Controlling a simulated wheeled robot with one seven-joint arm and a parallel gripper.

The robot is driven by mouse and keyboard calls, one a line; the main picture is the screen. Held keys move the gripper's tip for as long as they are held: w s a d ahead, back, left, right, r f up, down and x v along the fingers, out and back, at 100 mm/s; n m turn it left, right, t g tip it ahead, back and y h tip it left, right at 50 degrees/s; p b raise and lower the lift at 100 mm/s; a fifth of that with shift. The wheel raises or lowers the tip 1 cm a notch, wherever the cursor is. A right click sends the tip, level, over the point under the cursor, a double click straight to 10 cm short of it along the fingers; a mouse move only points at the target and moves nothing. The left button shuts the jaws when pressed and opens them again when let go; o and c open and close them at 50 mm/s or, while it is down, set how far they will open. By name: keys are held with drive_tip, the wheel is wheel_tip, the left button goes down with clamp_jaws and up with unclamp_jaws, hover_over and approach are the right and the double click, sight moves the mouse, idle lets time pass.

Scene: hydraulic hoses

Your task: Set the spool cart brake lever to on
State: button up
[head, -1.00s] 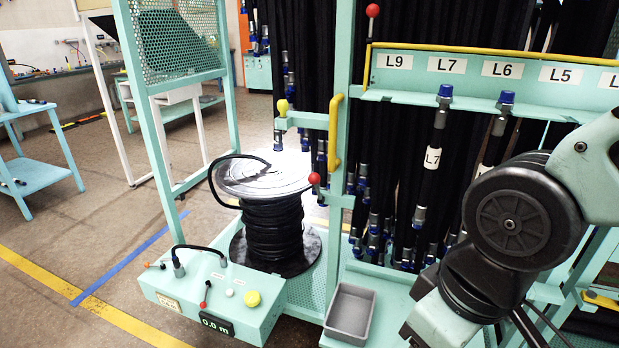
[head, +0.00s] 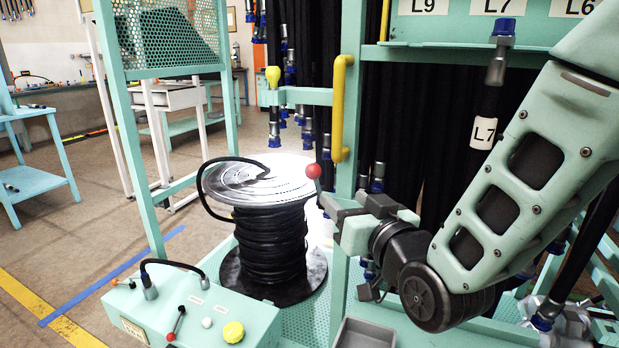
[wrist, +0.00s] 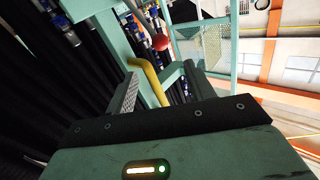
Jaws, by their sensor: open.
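A lever with a red ball knob (head: 312,171) stands at the right edge of the wound hose spool (head: 268,225), beside the teal post. No label on it is readable. My gripper (head: 338,203) is just below and right of the red knob, its jaws apart and empty. In the wrist view the red knob (wrist: 160,42) shows beyond the open fingers, not between them. A gap to the knob seems to remain, but contact is hard to judge. The lever's shaft is mostly hidden behind the fingers. Another red-tipped lever (head: 175,322) sits on the control box.
A yellow handle (head: 341,108) on the teal post rises close above my gripper. The control box (head: 205,310) with buttons stands at front left. A grey bin (head: 365,333) lies below my arm. Open floor lies left.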

sight(310, 168)
drive_tip(key=p+x, duration=0.1)
drive_tip(key=x, duration=1.6)
